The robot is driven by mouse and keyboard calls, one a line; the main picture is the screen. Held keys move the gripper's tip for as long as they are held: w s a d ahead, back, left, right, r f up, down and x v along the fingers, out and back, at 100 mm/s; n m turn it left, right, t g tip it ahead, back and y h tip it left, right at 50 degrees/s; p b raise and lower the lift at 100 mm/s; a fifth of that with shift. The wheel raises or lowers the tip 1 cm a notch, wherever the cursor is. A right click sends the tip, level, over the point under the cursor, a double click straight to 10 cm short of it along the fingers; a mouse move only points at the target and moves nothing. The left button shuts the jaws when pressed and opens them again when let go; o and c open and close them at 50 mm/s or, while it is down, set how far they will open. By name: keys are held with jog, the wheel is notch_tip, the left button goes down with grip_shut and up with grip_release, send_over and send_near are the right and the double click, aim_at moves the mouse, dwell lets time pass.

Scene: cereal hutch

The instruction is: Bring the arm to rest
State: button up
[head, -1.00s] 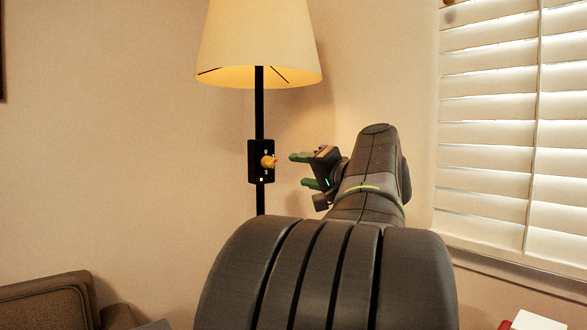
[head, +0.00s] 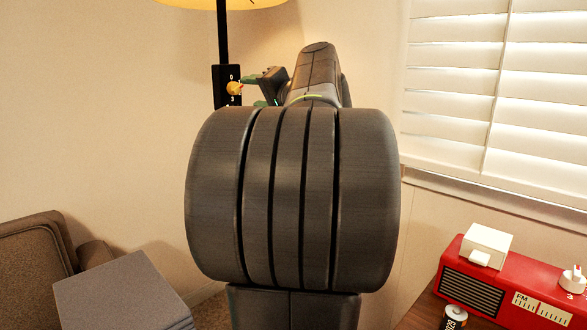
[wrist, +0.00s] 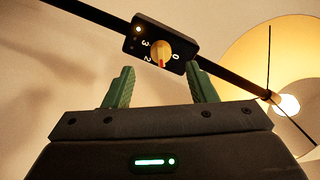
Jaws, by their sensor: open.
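My gripper (head: 262,90) is up at the end of my arm, near the lamp pole, with its green fingers apart. In the wrist view my gripper (wrist: 162,88) is open and empty. The lamp's black switch box (wrist: 160,43) with a yellow knob (wrist: 159,52) shows just beyond the fingertips. In the head view the switch box (head: 220,86) and knob (head: 234,89) are left of my gripper, apart from the fingertips as far as I can see. The lit lamp shade (wrist: 250,60) shows in the wrist view. My arm hides much of the middle of the head view.
A red radio (head: 475,270) with a white box (head: 485,246) on top stands on a wooden surface (head: 422,314) at right, with a battery (head: 455,315) beside it. A grey block (head: 122,290) and a brown sofa (head: 40,260) are at left. White blinds (head: 455,110) cover the window.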

aim_at(236, 91)
jog(key=x, duration=0.7)
jog(key=shift+w+a, duration=0.3)
jog(key=shift+a, duration=0.05)
